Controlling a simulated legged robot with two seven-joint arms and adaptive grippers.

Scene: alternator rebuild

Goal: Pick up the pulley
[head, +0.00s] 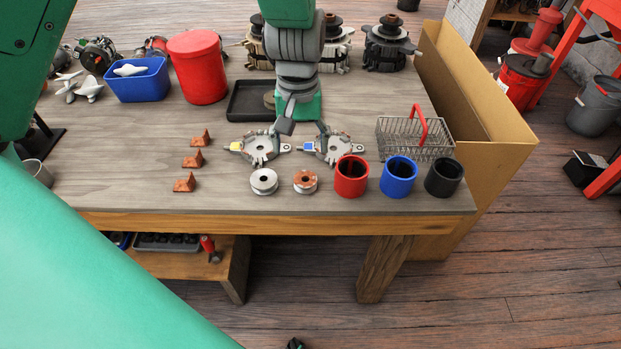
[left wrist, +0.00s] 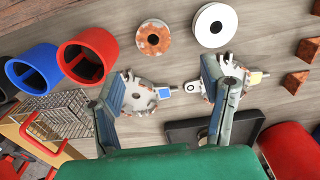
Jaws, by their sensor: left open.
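Two pulleys lie flat near the table's front edge: a clean silver pulley (head: 264,182) and a rusty orange-brown pulley (head: 305,181). Both show in the left wrist view, the rusty pulley (left wrist: 153,38) and the silver pulley (left wrist: 214,25), beyond the fingertips. My left gripper (head: 304,128) is open and empty, fingers spread, behind the pulleys and over the two grey end plates. In the left wrist view its fingers (left wrist: 163,68) frame the plates, with nothing between them held. My right gripper is not in view.
A red cup (head: 351,177), a blue cup (head: 398,177) and a black cup (head: 443,177) stand right of the pulleys. Orange wedges (head: 185,183) sit to the left. The wire basket (head: 405,140) is behind the cups. Bare tabletop lies around the silver pulley.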

